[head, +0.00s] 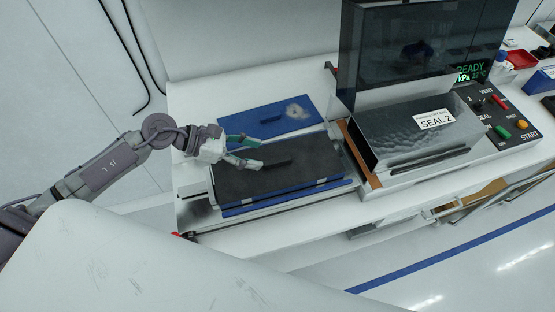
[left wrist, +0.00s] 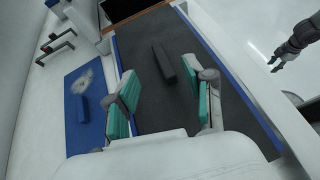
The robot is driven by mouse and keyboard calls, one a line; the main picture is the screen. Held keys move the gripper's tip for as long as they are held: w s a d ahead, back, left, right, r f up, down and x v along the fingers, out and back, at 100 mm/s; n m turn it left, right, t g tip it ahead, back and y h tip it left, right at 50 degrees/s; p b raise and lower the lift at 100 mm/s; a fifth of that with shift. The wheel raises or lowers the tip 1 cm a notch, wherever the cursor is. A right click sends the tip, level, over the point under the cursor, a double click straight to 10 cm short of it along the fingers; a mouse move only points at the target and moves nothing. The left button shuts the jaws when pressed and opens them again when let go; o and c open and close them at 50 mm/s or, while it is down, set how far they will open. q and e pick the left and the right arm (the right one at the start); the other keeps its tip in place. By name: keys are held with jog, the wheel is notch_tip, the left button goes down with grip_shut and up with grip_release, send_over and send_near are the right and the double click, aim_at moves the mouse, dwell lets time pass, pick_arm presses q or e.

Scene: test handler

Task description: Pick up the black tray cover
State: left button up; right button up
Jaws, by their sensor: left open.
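The black tray cover (head: 290,176) is a flat dark panel with a raised black bar handle (head: 270,164), lying on a blue tray (head: 285,205) on the white bench. In the left wrist view the cover (left wrist: 150,105) fills the middle, with its handle (left wrist: 163,62) running lengthwise. My left gripper (head: 257,153) is open and empty, close above the cover near the handle. In the left wrist view its green-padded fingers stand apart on either side of the handle's line, with the handle beyond them. My right gripper (left wrist: 274,63) shows small at the upper right, away from the cover, fingers apart.
A blue panel (head: 260,122) with a handle and a grey patch lies behind the cover. The sealing machine (head: 405,140), labelled SEAL 2, stands to the right with a raised dark transparent hood (head: 425,50). Its button panel (head: 500,115) is at the far right.

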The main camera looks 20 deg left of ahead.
aim_at(276, 161)
pick_arm(q)
jog(key=shift+w+d+f, duration=0.1)
jog(key=shift+w+d, duration=0.05)
jog(key=shift+d, duration=0.2)
jog(key=p+x, duration=0.3)
jog(key=x, duration=0.2)
jog(key=shift+s+f, duration=0.15)
jog(key=shift+s, duration=0.05)
jog(key=shift+d+f, duration=0.1)
jog(key=shift+f, duration=0.1)
grip_shut()
pick_arm(e)
jog(key=r, duration=0.2)
jog(key=w+r, duration=0.1)
jog(key=shift+d+r, duration=0.15)
jog(key=shift+d, duration=0.25)
